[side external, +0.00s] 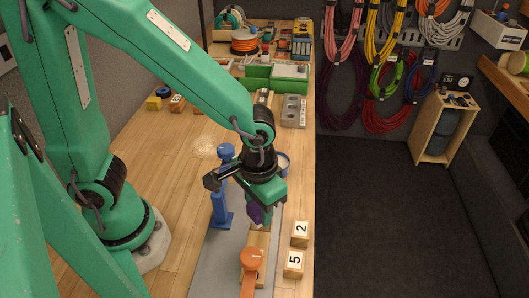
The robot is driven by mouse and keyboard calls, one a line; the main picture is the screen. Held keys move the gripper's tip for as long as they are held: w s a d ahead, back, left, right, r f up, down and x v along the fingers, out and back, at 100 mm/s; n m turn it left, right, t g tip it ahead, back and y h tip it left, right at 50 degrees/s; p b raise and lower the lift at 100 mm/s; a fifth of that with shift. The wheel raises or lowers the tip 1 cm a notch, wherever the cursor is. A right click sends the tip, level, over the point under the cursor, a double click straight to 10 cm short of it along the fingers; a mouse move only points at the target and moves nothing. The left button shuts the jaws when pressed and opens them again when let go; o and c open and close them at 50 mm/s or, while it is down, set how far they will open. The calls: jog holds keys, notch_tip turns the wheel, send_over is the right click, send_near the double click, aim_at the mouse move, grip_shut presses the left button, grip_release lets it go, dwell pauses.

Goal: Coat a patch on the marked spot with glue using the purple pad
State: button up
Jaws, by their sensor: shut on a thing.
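My gripper (262,215) is shut on the purple pad (254,212), which shows as a dark purple piece at the fingers. The pad is over the near part of the bench, just above or at a wooden bar (257,243); I cannot tell whether they touch. A round blue-rimmed pot (284,160) stands behind my gripper, partly hidden by it. I cannot make out a marked spot or any glue on the bar. A pale roundish patch (205,146) shows on the bench to the left; I cannot tell what it is.
A blue clamp (222,195) stands left of my gripper and an orange clamp (250,262) in front, on a grey plate (218,270). Blocks marked 2 (300,233) and 5 (293,263) sit at the right edge. A grey holed block (291,110) lies behind. The left bench is fairly clear.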

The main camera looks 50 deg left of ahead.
notch_tip(320, 180, down, 5)
jog(key=shift+w+a+f, duration=0.2)
jog(key=shift+w+a, duration=2.2)
jog(key=shift+s+d, duration=2.5)
jog(key=shift+w+a+r, duration=0.1)
jog(key=shift+r, duration=3.95)
